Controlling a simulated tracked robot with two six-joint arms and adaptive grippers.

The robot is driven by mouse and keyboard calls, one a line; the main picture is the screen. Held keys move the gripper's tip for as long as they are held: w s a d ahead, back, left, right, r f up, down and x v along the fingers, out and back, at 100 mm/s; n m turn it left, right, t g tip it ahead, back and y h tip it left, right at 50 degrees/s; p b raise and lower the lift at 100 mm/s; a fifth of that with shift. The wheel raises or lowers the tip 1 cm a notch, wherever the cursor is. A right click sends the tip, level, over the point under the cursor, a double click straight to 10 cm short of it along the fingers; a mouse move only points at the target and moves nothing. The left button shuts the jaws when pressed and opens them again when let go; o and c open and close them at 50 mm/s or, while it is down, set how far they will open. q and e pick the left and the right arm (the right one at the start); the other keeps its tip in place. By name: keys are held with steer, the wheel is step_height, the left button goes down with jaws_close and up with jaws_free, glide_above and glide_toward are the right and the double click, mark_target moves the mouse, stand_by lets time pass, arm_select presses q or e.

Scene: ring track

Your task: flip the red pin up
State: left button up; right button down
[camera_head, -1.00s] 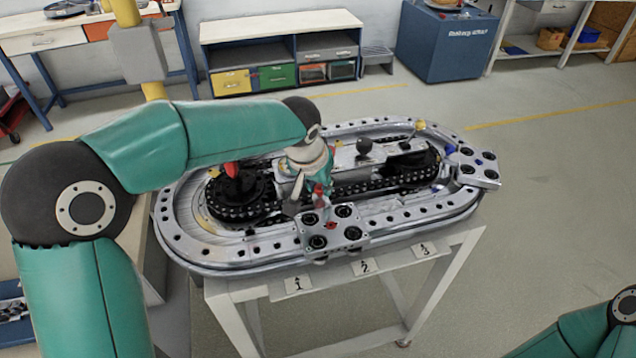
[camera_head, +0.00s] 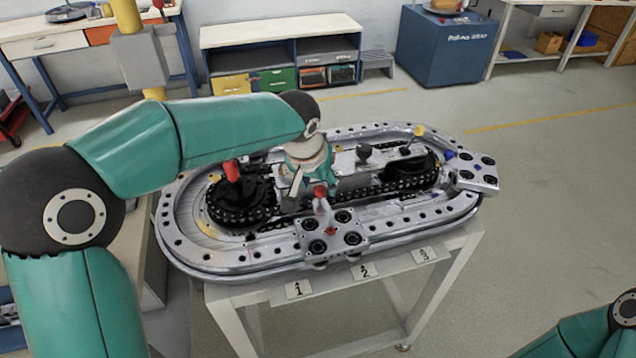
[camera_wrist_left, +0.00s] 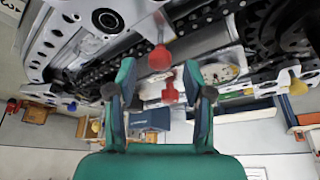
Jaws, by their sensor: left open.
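A red-tipped pin (camera_head: 320,190) stands by the carriage plate (camera_head: 350,238) at the front of the oval track (camera_head: 230,262). My left gripper (camera_head: 313,187) points down over the track at this pin; its fingers partly hide the area behind. In the left wrist view, the left gripper (camera_wrist_left: 160,82) is open, with fingers apart. A red knob on a pale stem (camera_wrist_left: 160,57) shows between and beyond the fingertips, and a second red knob (camera_wrist_left: 170,93) shows between the fingers. I cannot tell whether either is touched. Another red handle (camera_head: 232,170) stands on the left sprocket.
A black ball knob (camera_head: 364,150), a yellow-tipped lever (camera_head: 418,131) and a second carriage plate (camera_head: 474,176) with a blue pin (camera_head: 449,154) lie to the right on the track. Labels 1, 2 and 3 mark the table's front edge.

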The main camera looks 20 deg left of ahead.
arm_select(q)
steer(key=v, duration=1.1)
steer(key=shift+r, duration=0.1)
